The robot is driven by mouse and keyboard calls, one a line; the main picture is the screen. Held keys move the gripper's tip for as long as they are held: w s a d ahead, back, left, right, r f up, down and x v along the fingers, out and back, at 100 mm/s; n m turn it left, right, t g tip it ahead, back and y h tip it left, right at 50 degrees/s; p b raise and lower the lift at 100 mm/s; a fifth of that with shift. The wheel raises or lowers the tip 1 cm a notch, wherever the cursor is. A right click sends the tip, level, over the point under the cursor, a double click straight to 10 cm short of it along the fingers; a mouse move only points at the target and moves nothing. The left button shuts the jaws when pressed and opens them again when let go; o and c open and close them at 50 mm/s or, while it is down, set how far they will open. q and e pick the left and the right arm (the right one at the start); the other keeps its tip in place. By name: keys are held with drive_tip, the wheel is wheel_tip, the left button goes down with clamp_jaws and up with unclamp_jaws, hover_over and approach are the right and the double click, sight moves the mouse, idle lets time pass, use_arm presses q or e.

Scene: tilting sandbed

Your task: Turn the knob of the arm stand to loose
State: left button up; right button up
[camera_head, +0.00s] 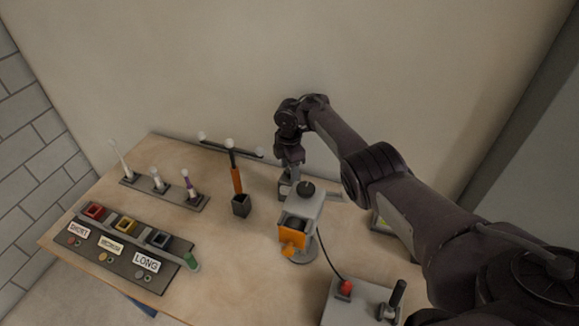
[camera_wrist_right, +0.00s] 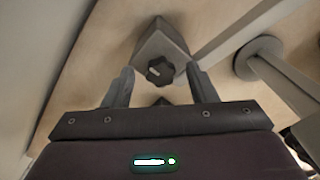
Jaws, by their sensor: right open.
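The arm stand's grey block (camera_wrist_right: 172,38) shows in the right wrist view, with a dark round knob (camera_wrist_right: 160,70) bearing a pale pointer mark. My right gripper (camera_wrist_right: 161,74) is open, one finger on each side of the knob with gaps between. I cannot tell whether the fingertips are level with the knob or above it. In the head view my right gripper (camera_head: 287,187) points down behind a grey device (camera_head: 303,210) with a dark top (camera_head: 306,188), and its fingertips are largely hidden. No loose or tight lettering is readable. My left gripper is not in view.
The orange part (camera_head: 292,236) is on the device's front. A grey box with a red button (camera_head: 345,287) and a black lever (camera_head: 397,295) stands at front right. A dark post with white balls (camera_head: 237,180), a rod rack (camera_head: 165,195) and a labelled panel (camera_head: 120,255) stand left.

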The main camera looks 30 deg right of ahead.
wheel_tip(320, 180, up, 8)
drive_tip(key=shift+f+p, duration=0.1)
drive_tip(key=shift+p, duration=0.4)
idle(0.4)
